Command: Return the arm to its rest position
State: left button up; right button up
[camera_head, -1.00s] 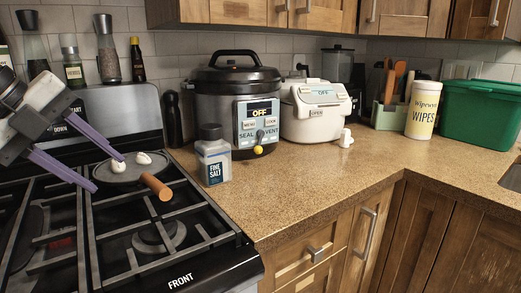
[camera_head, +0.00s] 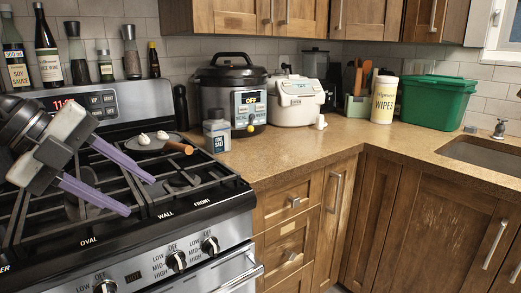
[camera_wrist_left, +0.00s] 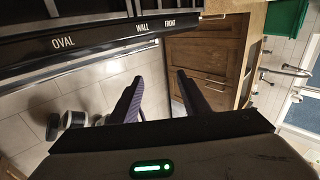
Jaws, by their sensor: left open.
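My left gripper (camera_head: 141,194) reaches in from the left above the front of the stove (camera_head: 135,228). Its two purple fingers are apart with nothing between them. In the left wrist view the open fingers (camera_wrist_left: 160,98) hang in front of the stove edge, with the floor and a cabinet door beyond. My right gripper is not in view.
A dark round pan (camera_head: 160,145) with a wooden handle and white pieces on it sits on the back of the stove. A fine salt jar (camera_head: 216,137), a pressure cooker (camera_head: 231,90) and a white cooker (camera_head: 296,102) stand on the counter (camera_head: 300,142). The counter front is clear.

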pick_arm(q)
jog(key=s+d+f+n+h+p, duration=0.1)
jog(key=s+d+h+p, duration=0.1)
jog(key=d+h, duration=0.6)
jog(key=s+d+f+n+h+p, duration=0.15)
jog(key=d+h, duration=0.35)
jog(key=d, duration=0.5)
jog(key=w+a+f+n+t+y+p, duration=0.1)
jog(key=a+f+n+t+y, duration=0.4)
jog(key=f+n, duration=0.45)
jog(key=a+f+n+t+y+p, duration=0.1)
jog(key=a+f+n+t+y, duration=0.2)
jog(key=f+n+t+y, duration=0.55)
jog(key=s+a+f+n+g+y, duration=0.1)
jog(key=s+f+n+g, duration=0.1)
jog(key=s+f, duration=0.4)
jog(key=s+a+f+n+g+y, duration=0.1)
jog(key=s+f+g, duration=0.3)
jog(key=s+f, duration=0.3)
jog(key=s+a+f+n+g+y+p, duration=0.1)
jog(key=s+f+n+g+y, duration=0.1)
jog(key=s+f, duration=0.4)
notch_tip(320, 180, down, 4)
jog(key=shift+s+a+f+n+g, duration=0.15)
jog(key=shift+s+a+n+g, duration=0.2)
jog(key=shift+g, duration=0.4)
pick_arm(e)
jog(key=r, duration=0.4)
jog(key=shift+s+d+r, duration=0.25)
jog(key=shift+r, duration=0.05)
